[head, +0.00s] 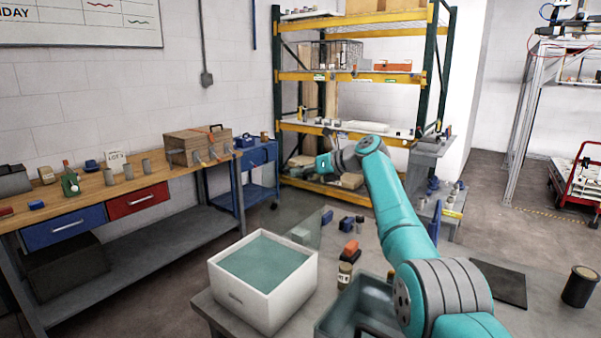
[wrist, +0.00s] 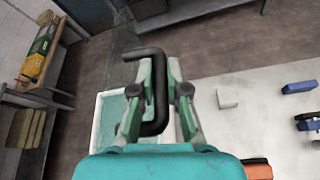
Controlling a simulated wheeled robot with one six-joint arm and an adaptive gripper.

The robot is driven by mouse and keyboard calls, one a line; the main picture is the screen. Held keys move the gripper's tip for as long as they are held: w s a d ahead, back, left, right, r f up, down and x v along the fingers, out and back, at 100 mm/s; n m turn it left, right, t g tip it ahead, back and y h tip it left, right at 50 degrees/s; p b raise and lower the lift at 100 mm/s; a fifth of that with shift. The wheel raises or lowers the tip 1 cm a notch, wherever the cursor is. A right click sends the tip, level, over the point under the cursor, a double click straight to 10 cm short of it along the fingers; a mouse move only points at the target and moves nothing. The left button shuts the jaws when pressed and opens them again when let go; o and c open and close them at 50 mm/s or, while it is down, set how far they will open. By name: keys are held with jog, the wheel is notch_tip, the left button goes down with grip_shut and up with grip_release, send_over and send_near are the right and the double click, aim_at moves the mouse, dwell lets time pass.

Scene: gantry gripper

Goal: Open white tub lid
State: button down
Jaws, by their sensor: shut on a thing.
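The white tub (head: 262,310) stands on the grey table in the head view, with a teal surface showing inside it. A clear, glassy panel, seemingly its lid (head: 312,226), rises tilted behind the tub's far right side. In the wrist view the tub (wrist: 97,125) is partly hidden behind my gripper (wrist: 153,75). My gripper is shut on a black bent handle (wrist: 154,122). A faint clear panel lies behind the handle, but how they join cannot be made out. In the head view my arm's end is up behind the tub and its fingers cannot be made out.
A white block (wrist: 228,97) and blue parts (wrist: 299,87) lie on the table. A grey bin (head: 340,312), a small jar (head: 344,275) and an orange-topped block (head: 350,249) stand right of the tub. A dark canister (head: 580,287) stands far right.

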dwell(0.3)
jog(key=c, duration=1.2)
grip_release()
jog(key=shift+d, duration=0.1)
jog(key=v, duration=1.1)
jog(key=shift+s+d+r, duration=0.15)
jog(key=shift+d, duration=0.15)
